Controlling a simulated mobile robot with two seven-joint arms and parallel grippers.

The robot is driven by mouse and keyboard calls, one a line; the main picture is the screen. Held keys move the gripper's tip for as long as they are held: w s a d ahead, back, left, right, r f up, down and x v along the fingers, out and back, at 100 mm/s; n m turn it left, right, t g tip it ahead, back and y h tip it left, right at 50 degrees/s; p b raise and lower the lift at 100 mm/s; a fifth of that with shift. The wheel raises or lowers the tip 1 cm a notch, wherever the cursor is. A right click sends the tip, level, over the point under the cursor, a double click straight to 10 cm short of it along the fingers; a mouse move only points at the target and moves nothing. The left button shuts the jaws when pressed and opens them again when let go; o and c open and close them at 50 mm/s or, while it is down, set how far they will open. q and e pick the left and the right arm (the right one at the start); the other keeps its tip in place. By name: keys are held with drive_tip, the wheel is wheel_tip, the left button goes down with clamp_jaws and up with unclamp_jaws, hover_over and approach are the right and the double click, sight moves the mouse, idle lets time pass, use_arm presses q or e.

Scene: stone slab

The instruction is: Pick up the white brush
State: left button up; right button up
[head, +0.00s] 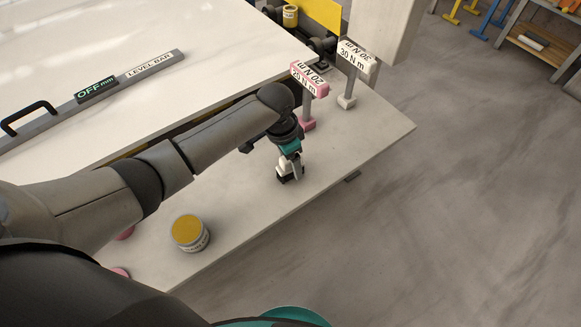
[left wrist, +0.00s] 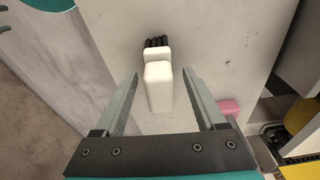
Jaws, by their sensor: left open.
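The white brush (left wrist: 158,88) rests on the pale slab. In the left wrist view its white body and black bristles at the far end show between my left gripper's fingers. In the head view the brush (head: 289,163) is partly hidden under the gripper. My left gripper (left wrist: 161,76) is open, with one finger on each side of the brush and a visible gap on both sides. It also shows in the head view (head: 290,172), pointing down at the slab. My right gripper is not in view.
A tin with a yellow top (head: 190,232) stands on the ledge (head: 240,210) nearer me. A pink "20 N m" tool (head: 309,82) and a white "30 N m" tool (head: 354,60) stand beyond the gripper. A level bar (head: 130,75) lies on the large slab (head: 200,30).

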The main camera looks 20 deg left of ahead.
use_arm(q)
clamp_jaws()
idle(0.6)
drive_tip(key=shift+r, duration=0.1)
